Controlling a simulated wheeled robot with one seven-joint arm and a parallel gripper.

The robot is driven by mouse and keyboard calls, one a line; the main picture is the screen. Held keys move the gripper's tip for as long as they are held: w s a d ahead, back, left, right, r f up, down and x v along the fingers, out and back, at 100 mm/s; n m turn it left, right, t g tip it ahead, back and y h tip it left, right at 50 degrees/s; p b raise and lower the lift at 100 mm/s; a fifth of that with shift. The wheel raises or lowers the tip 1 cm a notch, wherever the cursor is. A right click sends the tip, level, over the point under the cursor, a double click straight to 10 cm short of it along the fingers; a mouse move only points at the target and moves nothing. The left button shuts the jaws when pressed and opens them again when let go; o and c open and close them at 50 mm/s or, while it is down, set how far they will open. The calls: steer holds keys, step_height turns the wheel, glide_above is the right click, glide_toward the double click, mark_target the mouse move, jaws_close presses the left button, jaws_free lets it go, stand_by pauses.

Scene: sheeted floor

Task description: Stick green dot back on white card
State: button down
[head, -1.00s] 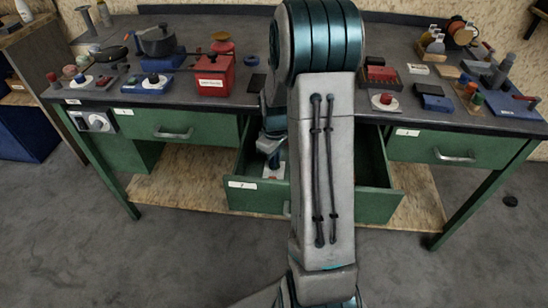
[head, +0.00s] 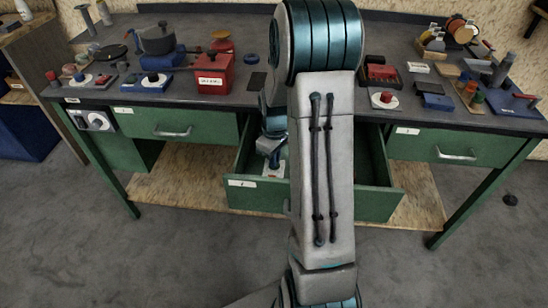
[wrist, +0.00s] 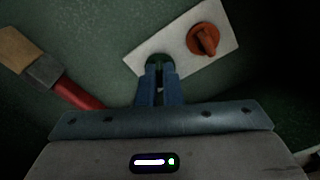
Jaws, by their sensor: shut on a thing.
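The white card (wrist: 222,30) lies in the open drawer and shows as a small pale patch in the head view (head: 268,174). A red-orange round piece with a raised grip (wrist: 204,40) sits on its right part. The dark green dot (wrist: 160,59) is at the card's lower left end, at my fingertips. My gripper (wrist: 159,72) is shut on the green dot, its blue fingers partly hiding it. The dot overlaps the card in the wrist view; I cannot tell whether they touch. In the head view my arm hides much of the drawer.
The drawer (head: 376,202) has green walls around my gripper. A brush-like tool with a red handle (wrist: 82,95) lies left of my fingers. The worktop above holds a red box (head: 213,75), a dark pot (head: 158,40) and several small items.

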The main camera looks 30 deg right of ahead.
steer(key=shift+f, duration=0.3)
steer(key=c, duration=1.5)
jaws_free()
steer(key=shift+r, duration=0.15)
step_height(320, 180, up, 13)
steer(key=p, duration=0.2)
steer(key=s+a+r+m+t+p, duration=0.1)
steer(key=s+a+r+p, duration=0.2)
steer(key=s+a+r, duration=0.1)
steer(key=s+a+r+m+t+p, duration=0.1)
steer(key=s+a+r+m+p, duration=0.1)
steer(key=s+a+r, duration=0.3)
steer(key=s+a+r+m+p, duration=0.2)
steer(key=s+a+r, duration=0.3)
steer(key=s, duration=0.4)
steer(key=shift+s+a+r+t+p, duration=0.1)
steer(key=shift+s+r+t+p, duration=0.1)
steer(key=shift+r+p, duration=0.2)
steer(key=shift+s+r+t+p, duration=0.1)
steer(key=shift+r+t+p, duration=0.1)
steer(key=shift+r+p, duration=0.15)
